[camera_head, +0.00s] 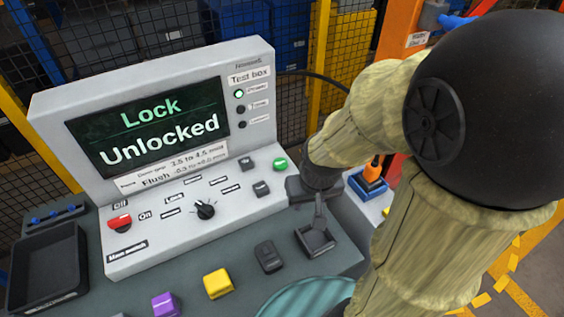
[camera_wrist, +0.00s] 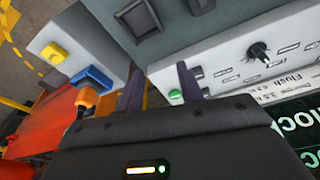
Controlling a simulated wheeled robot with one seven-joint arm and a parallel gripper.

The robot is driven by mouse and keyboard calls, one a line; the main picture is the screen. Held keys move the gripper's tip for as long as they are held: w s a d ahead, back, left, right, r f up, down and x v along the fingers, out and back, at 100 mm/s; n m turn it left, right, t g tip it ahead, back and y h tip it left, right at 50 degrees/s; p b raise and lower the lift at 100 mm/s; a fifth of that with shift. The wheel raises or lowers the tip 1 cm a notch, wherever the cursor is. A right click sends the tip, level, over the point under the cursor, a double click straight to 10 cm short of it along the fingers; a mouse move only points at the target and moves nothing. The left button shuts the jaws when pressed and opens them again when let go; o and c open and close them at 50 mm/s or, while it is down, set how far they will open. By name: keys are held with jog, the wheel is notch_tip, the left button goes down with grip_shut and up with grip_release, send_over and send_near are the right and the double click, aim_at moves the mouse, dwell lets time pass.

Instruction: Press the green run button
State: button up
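The green run button (camera_head: 280,163) sits at the right end of the sloped control panel of the grey test box (camera_head: 240,215). In the wrist view the green button (camera_wrist: 175,93) shows between the two fingers, closer to the right one. My gripper (camera_wrist: 161,82) has its dark fingers apart with nothing between them. In the head view my gripper (camera_head: 316,192) is just right of the button and seems apart from it; the exact gap cannot be told. The screen (camera_head: 150,125) reads "Lock Unlocked".
The panel holds a black knob (camera_head: 204,209) and a red main switch (camera_head: 120,222). Yellow (camera_head: 218,283) and purple (camera_head: 166,304) blocks and a black tray (camera_head: 48,270) lie in front and left. An orange-and-blue item (camera_head: 371,175) stands right of my gripper.

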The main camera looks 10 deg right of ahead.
jog(key=c, duration=0.7)
jog(key=shift+s+a, duration=0.1)
jog(key=shift+s, duration=0.05)
dwell(1.1)
